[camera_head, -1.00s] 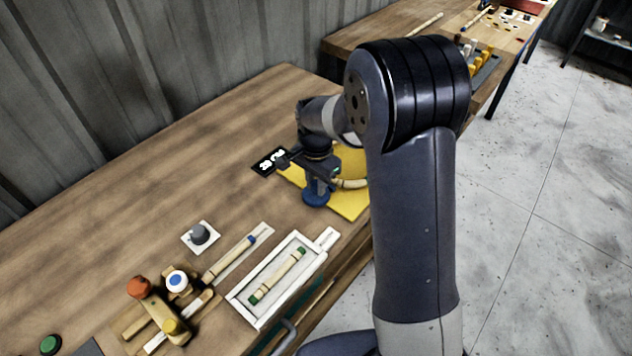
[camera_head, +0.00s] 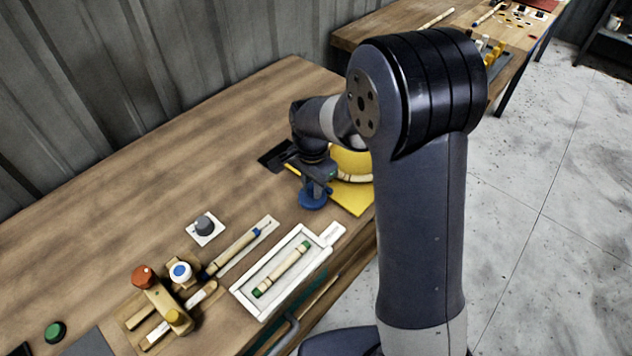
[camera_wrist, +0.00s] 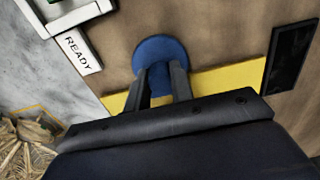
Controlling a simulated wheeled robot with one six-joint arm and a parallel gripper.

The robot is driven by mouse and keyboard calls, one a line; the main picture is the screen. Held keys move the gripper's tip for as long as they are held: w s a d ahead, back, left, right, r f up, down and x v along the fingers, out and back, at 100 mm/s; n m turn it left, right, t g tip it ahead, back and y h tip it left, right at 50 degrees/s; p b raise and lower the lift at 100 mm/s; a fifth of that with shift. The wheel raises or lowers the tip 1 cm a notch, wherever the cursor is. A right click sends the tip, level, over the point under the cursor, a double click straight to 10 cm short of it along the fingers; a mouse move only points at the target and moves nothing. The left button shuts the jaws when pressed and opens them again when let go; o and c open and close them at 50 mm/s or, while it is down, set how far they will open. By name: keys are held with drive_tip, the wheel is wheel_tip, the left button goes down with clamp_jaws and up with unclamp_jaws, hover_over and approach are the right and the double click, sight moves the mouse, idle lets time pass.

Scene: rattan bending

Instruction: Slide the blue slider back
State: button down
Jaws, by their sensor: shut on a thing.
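The blue slider, a round blue piece (camera_head: 312,199), stands at the near left edge of the yellow plate (camera_head: 352,199). In the wrist view it shows as a blue disc (camera_wrist: 158,47) at my fingertips. My gripper (camera_head: 314,184) points down over it and is shut on it. Both fingers of my gripper (camera_wrist: 160,72) also show in the wrist view. The fingers hide the slider's middle and any track under it. A pale, banded curved rod (camera_head: 353,178) lies beside my gripper over the yellow plate.
A white tray (camera_head: 244,292) holds a straight rod with green ends (camera_head: 282,268). A white READY tag (camera_wrist: 79,53) is at its end. A wooden fixture with coloured knobs (camera_head: 160,300) stands at the front left. A black panel (camera_wrist: 290,55) lies beside the yellow plate. The back-left tabletop is clear.

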sight(311, 186)
drive_tip(key=c, duration=1.2)
unclamp_jaws()
drive_tip(key=shift+s+a, duration=0.15)
drive_tip(key=shift+a, duration=0.05)
drive_tip(key=shift+c, duration=0.2)
drive_tip(key=shift+r, duration=0.1)
wheel_tip(311, 186, up, 11)
drive_tip(key=shift+f+b, duration=0.2)
drive_tip(key=shift+b, duration=0.1)
wheel_tip(311, 186, down, 10)
drive_tip(key=shift+d+f+p, duration=0.1)
drive_tip(key=shift+f+p, duration=0.15)
drive_tip(key=shift+p, duration=0.05)
drive_tip(key=shift+w+d+f, duration=0.15)
drive_tip(key=shift+w+d, duration=0.45)
drive_tip(key=shift+w, duration=0.1)
drive_tip(key=shift+w+d, duration=0.4)
